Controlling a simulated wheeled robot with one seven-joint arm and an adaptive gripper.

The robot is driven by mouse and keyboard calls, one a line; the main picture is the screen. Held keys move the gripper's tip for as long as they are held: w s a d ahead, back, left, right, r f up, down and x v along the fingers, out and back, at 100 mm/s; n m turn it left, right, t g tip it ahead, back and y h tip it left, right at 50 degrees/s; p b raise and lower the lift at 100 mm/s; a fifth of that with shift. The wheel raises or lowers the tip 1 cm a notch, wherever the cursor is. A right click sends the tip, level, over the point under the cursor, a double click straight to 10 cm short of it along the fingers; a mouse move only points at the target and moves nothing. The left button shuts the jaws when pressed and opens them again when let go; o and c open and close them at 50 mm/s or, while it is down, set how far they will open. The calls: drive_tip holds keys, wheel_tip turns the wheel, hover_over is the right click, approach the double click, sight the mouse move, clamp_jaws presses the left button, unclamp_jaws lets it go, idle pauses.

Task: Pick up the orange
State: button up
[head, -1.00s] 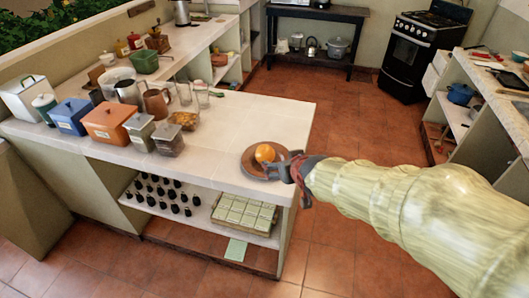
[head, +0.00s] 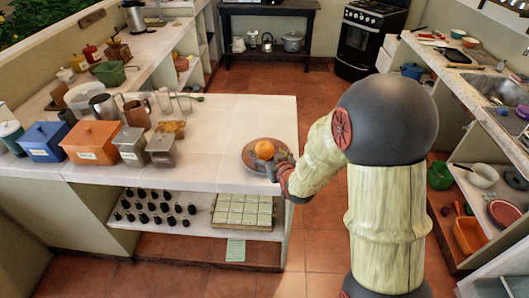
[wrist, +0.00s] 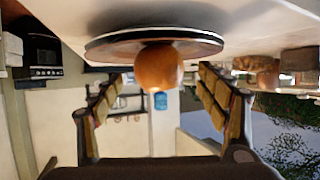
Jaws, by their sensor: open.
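The orange (head: 265,149) sits on a round brown plate (head: 249,160) near the right end of the white counter. The wrist view appears upside down; there the orange (wrist: 159,68) is centred ahead, against the plate (wrist: 112,45). My gripper (head: 279,164) is at the plate's right edge in the head view, close to the orange. In the wrist view my gripper (wrist: 160,108) is open, with one finger on each side and the orange beyond or between the tips. I cannot tell whether a finger touches the orange.
Boxes and jars, including an orange-coloured box (head: 93,142) and a blue box (head: 45,142), stand on the counter's left. The counter (head: 215,135) left of the plate is clear. A lower shelf below holds small bottles and a tray (head: 243,212).

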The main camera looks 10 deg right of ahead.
sight(265, 149)
drive_tip(key=shift+b+x, duration=0.65)
drive_tip(key=shift+x, duration=1.65)
drive_tip(key=shift+w+d+r, duration=0.1)
drive_tip(key=shift+r, duration=0.05)
drive_tip(key=shift+c, duration=0.2)
drive_tip(key=c, duration=1.3)
drive_tip(key=shift+r, duration=0.1)
drive_tip(key=shift+c, duration=0.2)
